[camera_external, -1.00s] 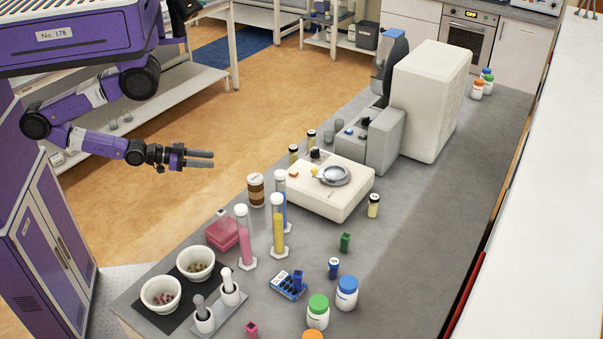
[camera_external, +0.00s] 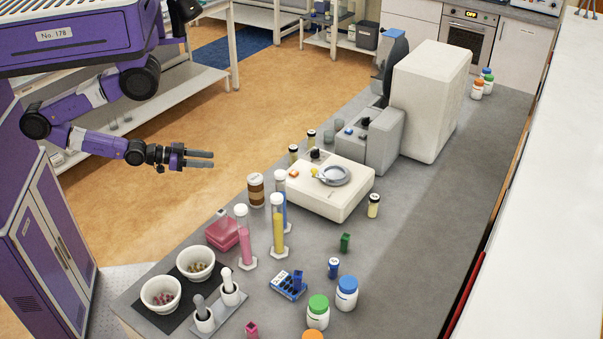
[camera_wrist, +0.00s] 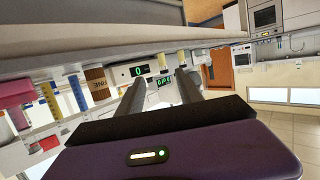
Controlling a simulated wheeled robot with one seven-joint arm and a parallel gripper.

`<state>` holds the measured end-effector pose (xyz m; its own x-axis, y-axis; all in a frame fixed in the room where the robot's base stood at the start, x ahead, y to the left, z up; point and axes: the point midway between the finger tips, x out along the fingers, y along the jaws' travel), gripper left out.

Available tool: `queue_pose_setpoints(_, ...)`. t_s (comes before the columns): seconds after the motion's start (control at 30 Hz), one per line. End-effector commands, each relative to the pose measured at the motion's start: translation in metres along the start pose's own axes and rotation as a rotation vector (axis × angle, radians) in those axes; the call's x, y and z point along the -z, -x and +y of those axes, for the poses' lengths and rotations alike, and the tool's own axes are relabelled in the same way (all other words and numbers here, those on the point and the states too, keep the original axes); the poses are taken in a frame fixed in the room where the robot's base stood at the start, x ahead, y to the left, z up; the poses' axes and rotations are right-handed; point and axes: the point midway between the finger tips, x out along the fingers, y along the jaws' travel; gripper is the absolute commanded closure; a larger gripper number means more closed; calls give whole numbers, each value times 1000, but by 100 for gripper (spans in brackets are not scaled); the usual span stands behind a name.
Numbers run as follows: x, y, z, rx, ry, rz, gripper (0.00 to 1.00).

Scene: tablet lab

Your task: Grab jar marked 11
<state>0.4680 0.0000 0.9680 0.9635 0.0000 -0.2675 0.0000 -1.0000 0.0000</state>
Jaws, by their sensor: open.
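My gripper (camera_external: 212,159) is open and empty, held over the floor to the left of the grey bench, apart from everything on it. In the wrist view its two fingers (camera_wrist: 161,78) are spread. No number 11 is legible. Small yellowish jars with dark lids stand around the white balance: one at its right (camera_external: 373,205), two at its back left (camera_external: 293,154) (camera_external: 311,137). White jars with a green lid (camera_external: 318,313) and a blue lid (camera_external: 347,294) stand at the front; an orange lid (camera_external: 312,335) is cut off.
The balance (camera_external: 325,190) stands mid-bench, with a brown jar (camera_external: 256,190) and tall cylinders (camera_external: 278,228) at its left. Bowls (camera_external: 160,295), mortars (camera_external: 205,317) and a blue rack (camera_external: 287,287) stand at the front. A large white machine (camera_external: 430,98) stands behind. The bench's right side is clear.

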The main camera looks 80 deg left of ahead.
Motion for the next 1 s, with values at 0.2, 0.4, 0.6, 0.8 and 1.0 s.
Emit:
queue_pose_setpoints(0.2,0,0,0,0,0,0,46)
queue_pose_setpoints(0.4,1,0,-1,5,1,2,46)
queue_pose_setpoints(0.6,30,-31,-14,51,-2,112,46)
queue_pose_setpoints(0.8,56,-88,-56,144,55,212,46)
queue_pose_setpoints(1.0,62,-150,-100,203,103,182,46)
